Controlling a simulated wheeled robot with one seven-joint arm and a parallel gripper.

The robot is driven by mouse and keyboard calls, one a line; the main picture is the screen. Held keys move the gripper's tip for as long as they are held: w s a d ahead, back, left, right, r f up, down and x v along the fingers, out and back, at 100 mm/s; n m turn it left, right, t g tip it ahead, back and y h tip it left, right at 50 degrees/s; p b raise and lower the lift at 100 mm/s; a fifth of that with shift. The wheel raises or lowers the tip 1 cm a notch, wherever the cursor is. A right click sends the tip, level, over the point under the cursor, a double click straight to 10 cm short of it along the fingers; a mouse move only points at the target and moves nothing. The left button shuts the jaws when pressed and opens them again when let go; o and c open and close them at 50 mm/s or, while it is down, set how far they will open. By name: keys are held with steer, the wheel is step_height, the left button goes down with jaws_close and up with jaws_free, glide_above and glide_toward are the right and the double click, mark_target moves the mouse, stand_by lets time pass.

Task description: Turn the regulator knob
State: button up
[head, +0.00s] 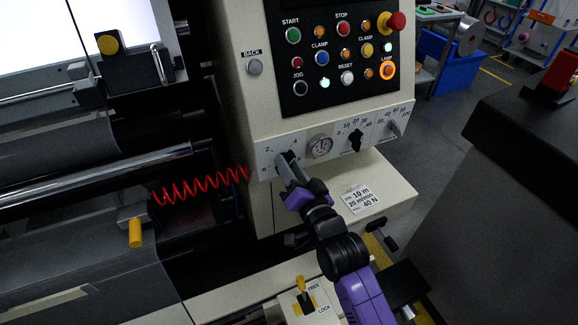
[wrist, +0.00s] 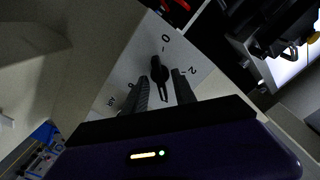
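The black regulator knob (wrist: 158,71) shows in the wrist view on a pale panel with a printed scale around it, including 0 and 2. Its long pointer bar runs down toward my gripper. My gripper (wrist: 160,82) is open, with one dark finger on each side of the knob and a visible gap to it on both sides. In the head view my gripper (head: 285,163) is at the left dial of the lower panel, beside the round gauge (head: 320,146), and largely hides the knob there.
Two other selector knobs, one black (head: 356,139) and one grey (head: 396,127), sit to the right of the gauge. A button panel (head: 340,65) is above. A red coiled hose (head: 205,184) hangs to the left. A FREE/LOCK lever (head: 301,287) stands below.

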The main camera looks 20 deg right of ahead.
steer(key=s+b, duration=0.1)
steer(key=s, duration=0.7)
steer(key=shift+w, duration=0.1)
stand_by(0.6)
steer(key=s+f+n+g, duration=0.2)
steer(key=s+n, duration=0.6)
steer(key=s, duration=2.7)
steer(key=shift+s+a+f+g, duration=0.15)
steer(key=shift+s+a+g, duration=0.05)
steer(key=shift+g, duration=0.4)
